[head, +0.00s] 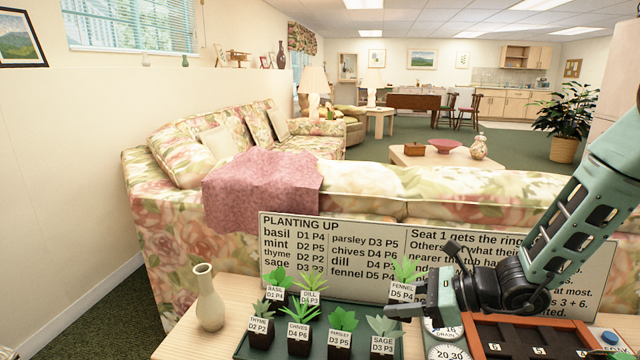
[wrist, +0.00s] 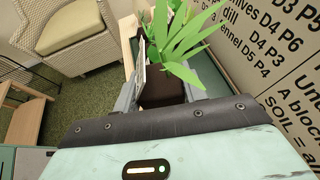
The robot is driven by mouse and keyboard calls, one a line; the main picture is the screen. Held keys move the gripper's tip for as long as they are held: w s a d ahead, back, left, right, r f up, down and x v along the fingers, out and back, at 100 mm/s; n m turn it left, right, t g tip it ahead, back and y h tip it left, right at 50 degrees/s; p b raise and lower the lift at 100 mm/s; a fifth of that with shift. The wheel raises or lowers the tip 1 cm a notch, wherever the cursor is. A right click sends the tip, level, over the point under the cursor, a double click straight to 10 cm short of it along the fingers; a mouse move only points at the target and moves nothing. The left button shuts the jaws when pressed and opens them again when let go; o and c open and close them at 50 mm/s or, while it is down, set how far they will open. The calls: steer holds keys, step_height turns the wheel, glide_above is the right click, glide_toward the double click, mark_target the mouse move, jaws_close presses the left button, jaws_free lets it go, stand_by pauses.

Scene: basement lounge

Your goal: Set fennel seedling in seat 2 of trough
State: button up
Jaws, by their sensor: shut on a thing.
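The trough (head: 492,318) has an orange-brown rim and dark seats. It stands at the lower right, partly cut off by the frame; its seat numbers are hard to read.
Several labelled seedlings, such as sage (head: 382,333), parsley (head: 341,328) and dill (head: 309,287), stand close by in the tray (head: 243,347). A sign board (head: 330,270) rises behind. Dials (head: 447,352) lie between tray and trough. A vase (head: 208,305) stands left; a blue button (head: 609,338) right.

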steer(key=s+d+r+m+t+h+p, duration=0.1)
steer(key=d+r+m+t+h+p, duration=0.2)
steer(key=d+p, duration=0.5)
steer(key=s+d+r+m+t+h+p, duration=0.1)
steer(key=d+r+m+t+p, duration=0.3)
steer(key=d+p, duration=0.5)
steer(key=shift+r+m+h+p, duration=0.4)
steer(key=shift+m+h+p, duration=0.1)
steer(key=shift+h+p, duration=0.5)
